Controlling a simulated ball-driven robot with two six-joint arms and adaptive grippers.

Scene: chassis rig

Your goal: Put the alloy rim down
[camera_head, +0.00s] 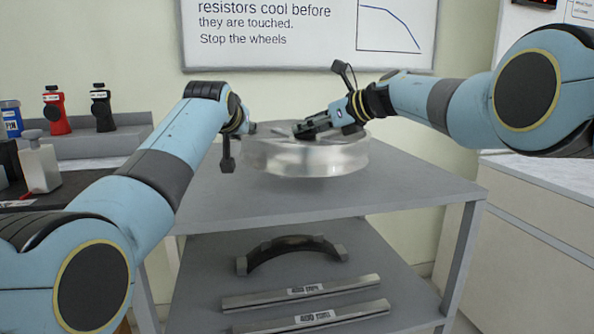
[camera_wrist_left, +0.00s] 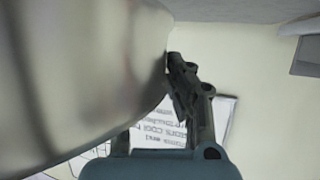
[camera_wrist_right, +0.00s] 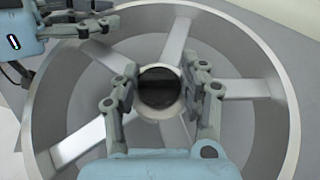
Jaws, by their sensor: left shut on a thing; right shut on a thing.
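The alloy rim (camera_head: 330,160), a wide silvery ring, is level above the grey cart's top shelf (camera_head: 400,195); I cannot tell whether its underside touches. In the right wrist view its spokes (camera_wrist_right: 80,140) run from a dark centre hole to the outer wall. My right gripper (camera_head: 308,130) is over the rim's middle, its fingers on both sides of the hub (camera_wrist_right: 162,86), shut on the rim. My left gripper (camera_head: 250,128) is at the rim's left edge, shut on its wall. The left wrist view shows the rim's curved side (camera_wrist_left: 70,80) close against a finger (camera_wrist_left: 185,85).
The lower shelf holds a dark curved part (camera_head: 290,245) and two labelled metal bars (camera_head: 300,291). A bench at left carries a red bottle (camera_head: 56,112), a black bottle (camera_head: 103,110) and a white dispenser (camera_head: 39,163). The top shelf is bare around the rim.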

